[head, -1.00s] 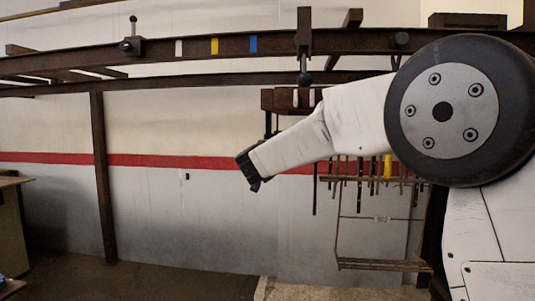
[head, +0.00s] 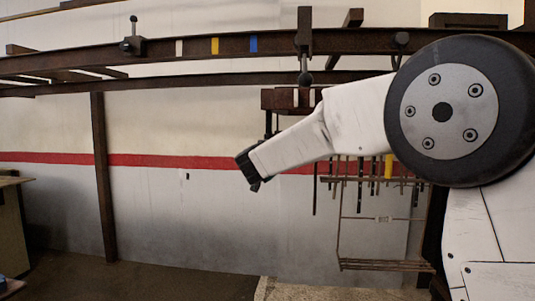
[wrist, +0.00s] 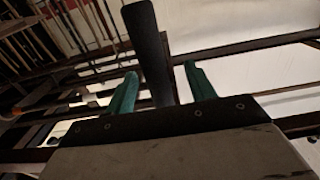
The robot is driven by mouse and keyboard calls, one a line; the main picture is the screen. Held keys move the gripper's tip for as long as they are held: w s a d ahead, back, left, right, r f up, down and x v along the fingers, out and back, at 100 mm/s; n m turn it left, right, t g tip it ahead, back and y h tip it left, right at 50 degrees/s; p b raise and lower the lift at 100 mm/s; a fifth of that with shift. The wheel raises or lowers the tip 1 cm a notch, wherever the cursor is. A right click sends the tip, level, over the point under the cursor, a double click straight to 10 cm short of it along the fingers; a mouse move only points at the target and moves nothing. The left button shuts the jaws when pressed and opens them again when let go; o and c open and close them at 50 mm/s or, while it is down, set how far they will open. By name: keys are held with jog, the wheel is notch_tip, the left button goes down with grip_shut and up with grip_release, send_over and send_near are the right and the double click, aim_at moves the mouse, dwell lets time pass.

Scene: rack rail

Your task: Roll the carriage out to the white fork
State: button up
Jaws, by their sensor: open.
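A dark block with a knob below it (head: 304,40) sits across the overhead rail (head: 75,61). A dark beam (head: 280,98) and a wire rack (head: 384,264) hang below; which part is the carriage I cannot tell for sure. The rail has a white mark (head: 179,47) left of a yellow and a blue one; no white fork is clearly visible. In the wrist view, my gripper (wrist: 160,72) is open, its two green fingers apart with a dark upright bar (wrist: 150,45) showing between them. I cannot see whether they touch it.
A knobbed post (head: 131,40) stands on the rail at the left. A brown upright (head: 103,175) supports it. A bench edge (head: 12,225) is at the far left. The floor between is clear. My arm covers the right side.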

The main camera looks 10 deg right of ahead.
jog(key=v, duration=0.9)
dwell(0.8)
jog(key=shift+s, duration=0.1)
jog(key=v, duration=0.7)
jog(key=shift+s, duration=0.3)
jog(key=shift+a, duration=0.1)
dwell(1.2)
jog(key=shift+r, duration=0.1)
dwell(1.1)
